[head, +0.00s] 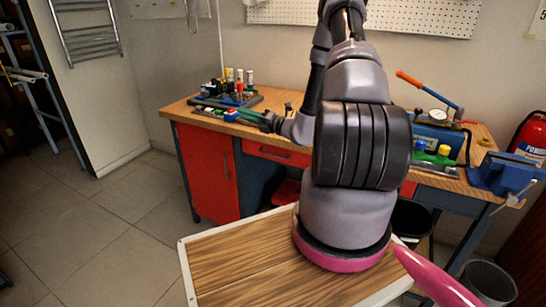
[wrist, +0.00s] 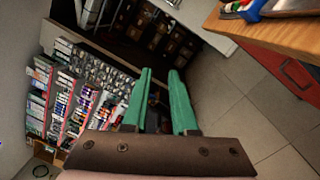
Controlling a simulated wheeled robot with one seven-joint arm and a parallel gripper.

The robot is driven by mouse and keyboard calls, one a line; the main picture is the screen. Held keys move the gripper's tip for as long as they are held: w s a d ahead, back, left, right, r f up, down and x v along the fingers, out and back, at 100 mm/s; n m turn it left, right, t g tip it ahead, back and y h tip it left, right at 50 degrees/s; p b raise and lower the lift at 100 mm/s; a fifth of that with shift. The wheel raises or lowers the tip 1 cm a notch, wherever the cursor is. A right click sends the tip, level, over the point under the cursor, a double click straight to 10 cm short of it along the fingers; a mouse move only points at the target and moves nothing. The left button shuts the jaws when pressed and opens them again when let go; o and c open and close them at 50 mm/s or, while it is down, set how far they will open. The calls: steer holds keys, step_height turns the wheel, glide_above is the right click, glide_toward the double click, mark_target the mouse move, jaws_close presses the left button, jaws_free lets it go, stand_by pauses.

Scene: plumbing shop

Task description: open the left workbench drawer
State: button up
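The workbench (head: 180,108) has a wooden top and red fronts. Its left drawer (head: 262,150) is a red front just under the top, with a dark bar handle (head: 280,154); it looks shut. My arm hides part of the bench to the right of it. My gripper (head: 240,115) has teal fingers and appears above the bench top, up and left of the drawer handle. In the wrist view, my gripper (wrist: 160,75) is open with nothing between its fingers. The bench corner (wrist: 270,38) shows there at upper right; the drawer handle is not visible.
A red cupboard door (head: 205,170) is left of the drawer. Bottles and tools (head: 230,88) stand on the bench's left; a blue vise (head: 505,173) is at right. Stocked shelves (wrist: 70,90) show in the wrist view. Floor (head: 100,225) at left is clear.

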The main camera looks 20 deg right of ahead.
steer(key=d+f+m+t+h, duration=0.2)
steer(key=d+f+m+h, duration=0.55)
steer(key=f, duration=0.35)
steer(key=m+h, duration=0.6)
steer(key=m, duration=0.2)
glide_toward(273, 155)
steer(key=shift+g, duration=0.4)
steer(key=w, duration=0.3)
steer(key=w+d, duration=0.1)
steer(key=w, duration=0.2)
steer(key=w+f, duration=0.1)
steer(key=w, duration=0.3)
steer(key=shift+d, duration=0.25)
jaws_close()
